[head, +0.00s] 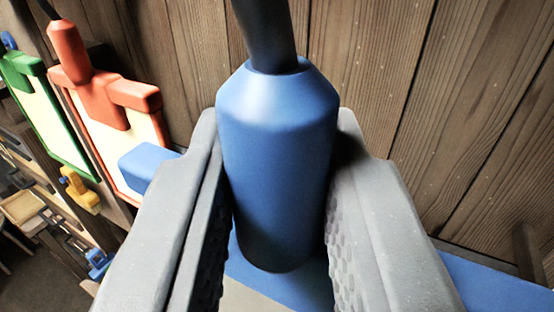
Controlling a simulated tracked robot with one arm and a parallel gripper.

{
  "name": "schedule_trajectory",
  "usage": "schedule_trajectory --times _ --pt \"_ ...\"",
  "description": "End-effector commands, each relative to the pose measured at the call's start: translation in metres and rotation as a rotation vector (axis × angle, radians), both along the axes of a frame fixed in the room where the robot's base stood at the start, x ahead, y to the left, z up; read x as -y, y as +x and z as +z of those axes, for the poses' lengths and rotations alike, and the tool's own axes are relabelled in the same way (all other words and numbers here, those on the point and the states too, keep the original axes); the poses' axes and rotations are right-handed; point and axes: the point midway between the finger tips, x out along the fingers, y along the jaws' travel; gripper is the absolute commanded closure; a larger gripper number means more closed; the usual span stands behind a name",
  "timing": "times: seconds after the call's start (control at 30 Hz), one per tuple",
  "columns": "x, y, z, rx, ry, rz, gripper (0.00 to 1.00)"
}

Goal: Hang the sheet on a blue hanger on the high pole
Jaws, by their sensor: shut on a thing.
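A blue hanger (277,160) fills the middle of the head view, with a thick rounded body and a dark hook stem (266,32) rising out of the top edge. My gripper (280,190) has a grey finger on each side of this body and is shut on it. Below the body a blue crossbar (500,290) runs off to the lower right, and a small pale patch, perhaps the sheet (250,300), shows at the bottom edge. Most of what hangs below is hidden by the fingers. The hook's upper end and the high pole are out of view.
At the left hang a red hanger (104,95) and a green hanger (22,68), each with a pale framed sheet. A blue block (148,168) and a yellow clip (79,190) are near them. A plank wall (450,120) stands close behind.

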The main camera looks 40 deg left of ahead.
Motion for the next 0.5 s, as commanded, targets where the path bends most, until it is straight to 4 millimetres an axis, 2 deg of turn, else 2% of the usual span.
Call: schedule_trajectory --times 0.5 --pt "-0.008 0.035 0.001 -0.001 0.001 0.000 1.00"
